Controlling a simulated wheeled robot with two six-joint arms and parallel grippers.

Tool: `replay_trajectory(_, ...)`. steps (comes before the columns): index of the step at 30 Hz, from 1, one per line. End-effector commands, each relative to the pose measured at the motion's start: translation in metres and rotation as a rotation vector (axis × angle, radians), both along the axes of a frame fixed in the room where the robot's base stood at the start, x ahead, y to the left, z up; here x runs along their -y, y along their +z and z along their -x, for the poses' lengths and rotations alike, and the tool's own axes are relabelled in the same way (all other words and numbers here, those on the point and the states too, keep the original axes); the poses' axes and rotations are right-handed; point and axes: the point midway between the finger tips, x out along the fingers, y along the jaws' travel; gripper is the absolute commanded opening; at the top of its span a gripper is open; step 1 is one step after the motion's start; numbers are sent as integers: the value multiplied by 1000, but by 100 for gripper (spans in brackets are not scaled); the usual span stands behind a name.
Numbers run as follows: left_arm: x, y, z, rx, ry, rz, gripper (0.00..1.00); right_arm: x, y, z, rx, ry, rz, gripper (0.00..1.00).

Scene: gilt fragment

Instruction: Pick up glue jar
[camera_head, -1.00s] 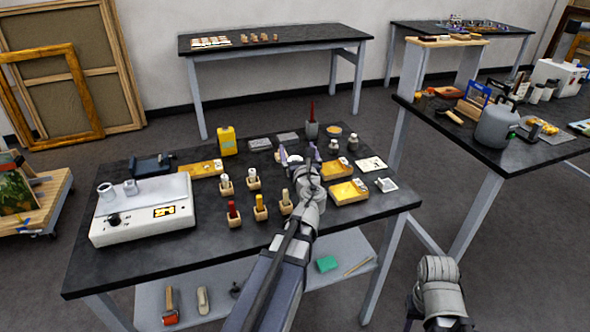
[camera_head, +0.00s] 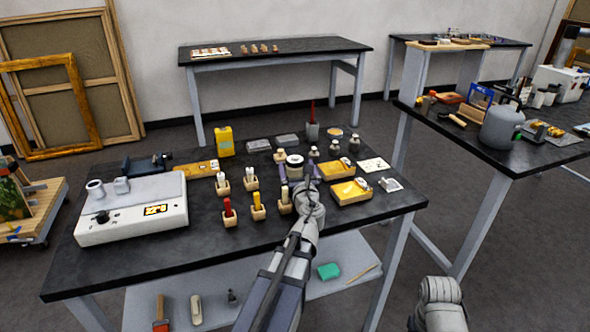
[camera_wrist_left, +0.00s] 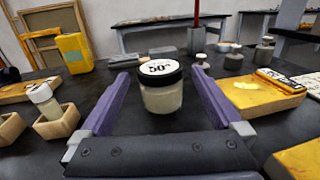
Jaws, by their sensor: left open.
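The glue jar (camera_head: 294,168) stands upright on the dark tabletop. In the left wrist view it is a squat clear jar (camera_wrist_left: 161,98) with pale contents, a black-rimmed lid and a white label reading about "50". My left gripper (camera_head: 297,174) is open, its two purple fingers (camera_wrist_left: 160,88) reaching forward on either side of the jar. Gaps show between the jar and both fingers, so it is not held. My right gripper is not in view; only a grey part of my right arm shows at the lower right.
Yellow trays (camera_head: 352,191) lie right of the jar. Small bottles in wooden blocks (camera_head: 251,184) stand left. A yellow can (camera_head: 225,141), a grey pot with a red-handled tool (camera_head: 312,131) and small weights (camera_head: 333,147) stand behind. A white device (camera_head: 132,209) fills the table's left end.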

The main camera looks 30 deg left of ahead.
Motion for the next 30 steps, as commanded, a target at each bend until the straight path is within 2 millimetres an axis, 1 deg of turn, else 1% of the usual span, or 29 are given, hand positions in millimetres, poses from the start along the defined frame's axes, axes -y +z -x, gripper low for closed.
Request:
replay_trajectory(1,-6,0,-8,0,2,0,100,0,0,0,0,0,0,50)
replay_trajectory(9,-36,0,-45,0,1,0,100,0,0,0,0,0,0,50)
replay_trajectory(12,-40,0,-50,0,0,0,100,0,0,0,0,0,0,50)
replay_trajectory(19,-40,0,-49,0,-1,0,99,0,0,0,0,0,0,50)
replay_trajectory(30,-40,0,-49,0,0,0,57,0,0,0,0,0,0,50)
